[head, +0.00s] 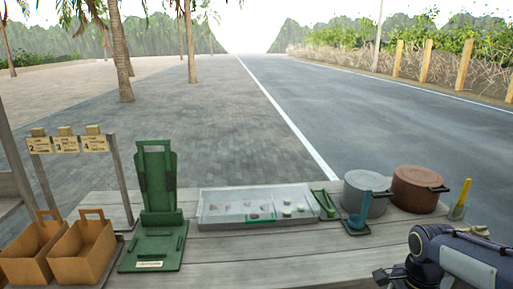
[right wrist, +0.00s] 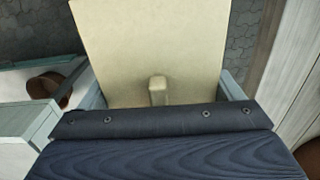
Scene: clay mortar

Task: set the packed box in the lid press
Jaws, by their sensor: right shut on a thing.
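The green lid press (head: 150,225) stands on the left part of the plank counter, with a flat base plate and a tall upright back. Its base looks empty. My right gripper (right wrist: 158,92) is shut on a pale cream, flat-faced box (right wrist: 152,42) with a small knob or tab near the palm. I see only one face of this box, so its contents are hidden. In the head view my right arm (head: 450,258) is at the lower right, well to the right of the press, and the held box does not show there. My left gripper is in neither view.
Two brown carriers (head: 82,252) stand left of the press, near a rack with numbered tags (head: 67,144). The front middle counter is clear.

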